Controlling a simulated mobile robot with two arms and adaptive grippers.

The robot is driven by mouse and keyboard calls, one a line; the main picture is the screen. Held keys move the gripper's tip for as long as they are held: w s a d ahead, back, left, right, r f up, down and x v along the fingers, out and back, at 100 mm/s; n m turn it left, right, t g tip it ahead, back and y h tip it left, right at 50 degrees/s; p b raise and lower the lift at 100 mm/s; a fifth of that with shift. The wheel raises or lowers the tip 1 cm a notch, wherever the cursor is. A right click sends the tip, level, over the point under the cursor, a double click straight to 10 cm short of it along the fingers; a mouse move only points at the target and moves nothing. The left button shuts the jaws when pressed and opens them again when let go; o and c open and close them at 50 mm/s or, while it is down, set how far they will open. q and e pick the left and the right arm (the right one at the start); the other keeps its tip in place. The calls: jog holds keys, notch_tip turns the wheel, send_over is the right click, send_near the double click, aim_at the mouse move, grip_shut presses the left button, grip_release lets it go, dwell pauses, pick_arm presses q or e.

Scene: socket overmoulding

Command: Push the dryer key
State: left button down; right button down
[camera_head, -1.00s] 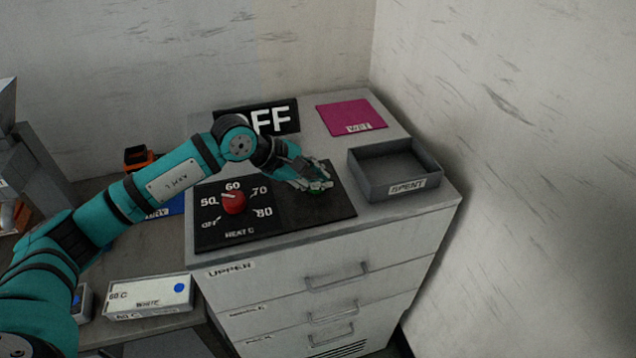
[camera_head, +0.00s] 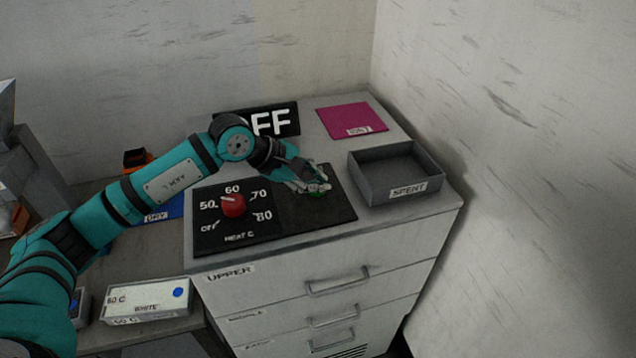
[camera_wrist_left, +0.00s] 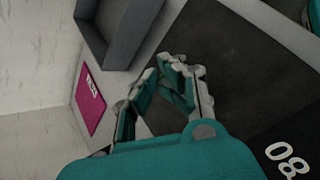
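The dryer's black control panel (camera_head: 240,235) lies on the cabinet top, with a red knob (camera_head: 233,205) ringed by heat marks. A green key (camera_head: 319,194) shows in part on the panel's right half, under my left gripper (camera_head: 318,183). The gripper's fingers cover much of the key, and I cannot tell whether they touch it or whether it is pressed. In the left wrist view, the fingertips (camera_wrist_left: 158,68) come together over the dark panel with nothing seen between them; the key is hidden there. A black sign behind my arm (camera_head: 275,121) shows "FF", its left part covered. My right gripper is out of view.
A grey "SPENT" tray (camera_head: 408,189) stands just right of the panel. A magenta mat (camera_head: 350,118) lies behind it. A white box (camera_head: 148,299) sits on the lower table at left. Walls close off the back and right.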

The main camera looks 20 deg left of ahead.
pick_arm(q)
jog(key=shift+r+p, duration=0.85)
jog(key=shift+r, duration=2.2)
jog(key=shift+d, duration=0.1)
